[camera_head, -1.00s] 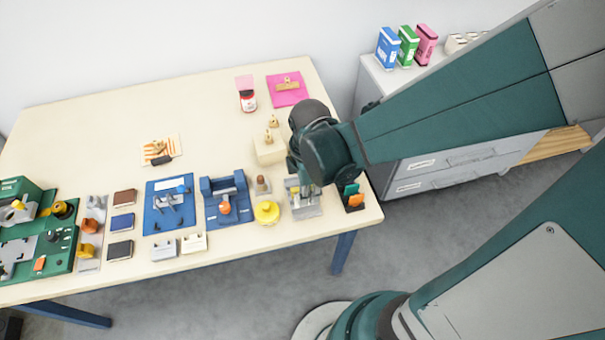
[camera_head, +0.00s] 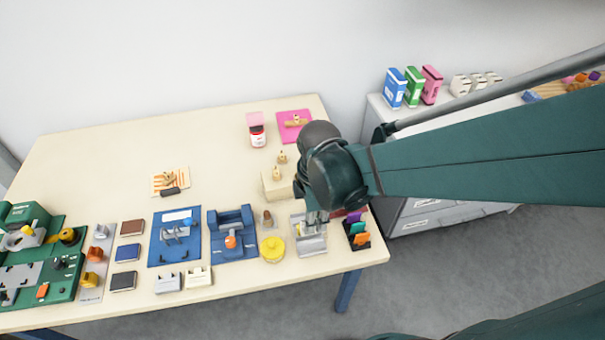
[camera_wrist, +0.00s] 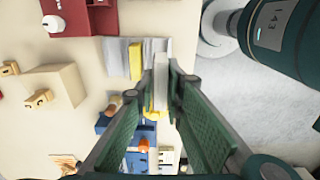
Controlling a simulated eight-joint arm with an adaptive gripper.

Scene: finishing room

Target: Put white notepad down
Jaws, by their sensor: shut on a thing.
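My gripper (camera_wrist: 162,85) is shut on the white notepad (camera_wrist: 161,70), which shows as a thin upright slab between the fingertips in the wrist view. The gripper is over the grey metal holder (camera_head: 312,246) near the front right of the table. In the wrist view a yellow pad (camera_wrist: 135,61) stands in the holder (camera_wrist: 115,62), to the left of the notepad and apart from it. In the head view my wrist hides most of the notepad. I cannot tell whether its lower edge touches the holder.
A yellow round jar (camera_head: 272,249) is left of the holder. A black rack with coloured pieces (camera_head: 361,240) stands close on its right. A wooden block with pegs (camera_head: 275,185) is behind, and a red object (camera_wrist: 85,18) shows in the wrist view. Clear tabletop (camera_head: 90,165) lies at back left.

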